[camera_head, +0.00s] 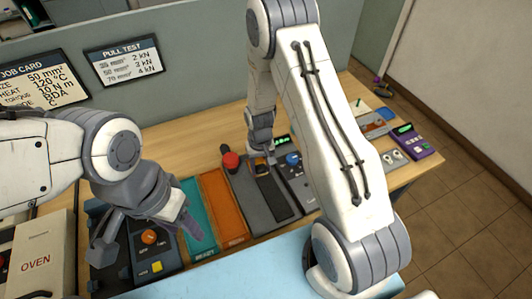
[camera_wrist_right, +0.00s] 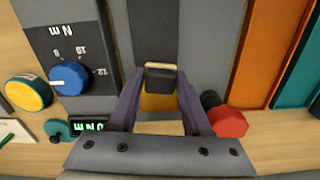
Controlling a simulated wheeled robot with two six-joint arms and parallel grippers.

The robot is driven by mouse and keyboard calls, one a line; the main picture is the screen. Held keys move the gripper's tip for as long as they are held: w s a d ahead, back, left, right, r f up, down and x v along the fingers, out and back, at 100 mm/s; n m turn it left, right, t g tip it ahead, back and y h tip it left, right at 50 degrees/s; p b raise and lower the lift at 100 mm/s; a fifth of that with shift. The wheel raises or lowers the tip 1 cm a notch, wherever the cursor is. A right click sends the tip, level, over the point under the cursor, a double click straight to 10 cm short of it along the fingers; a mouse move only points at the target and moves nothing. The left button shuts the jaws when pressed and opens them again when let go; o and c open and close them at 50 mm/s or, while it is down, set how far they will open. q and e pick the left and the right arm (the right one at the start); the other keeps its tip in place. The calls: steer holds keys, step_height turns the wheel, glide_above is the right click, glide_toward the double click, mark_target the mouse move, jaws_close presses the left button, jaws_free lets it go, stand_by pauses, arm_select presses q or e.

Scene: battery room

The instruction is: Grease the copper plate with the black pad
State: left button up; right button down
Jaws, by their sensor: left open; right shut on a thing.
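My right gripper (camera_wrist_right: 160,98) is shut on a small block with a black end and an ochre-yellow part, which looks like the black pad (camera_wrist_right: 160,78). In the head view the right gripper (camera_head: 262,155) is low over the back part of a grey unit with a black strip (camera_head: 272,192). I cannot tell whether the pad touches the strip. My left gripper (camera_head: 188,222) is open, low over the front left of the bench by a teal panel (camera_head: 202,208). An orange panel (camera_head: 222,205) lies beside it; I cannot tell whether it is the copper plate.
A red knob (camera_head: 230,160) stands left of the right gripper, a blue dial (camera_head: 293,159) right of it. A control box with orange (camera_head: 149,237) and yellow buttons is under my left arm. A purple meter (camera_head: 415,142) is far right.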

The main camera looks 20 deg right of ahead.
mark_target(261, 167)
steer(key=shift+w+r+p, duration=0.15)
steer(key=shift+r+p, duration=0.15)
steer(key=shift+r, duration=0.65)
steer(key=shift+r+p, duration=0.6)
steer(key=shift+r, duration=0.25)
steer(key=shift+r+p, duration=1.35)
steer(key=shift+r, duration=0.5)
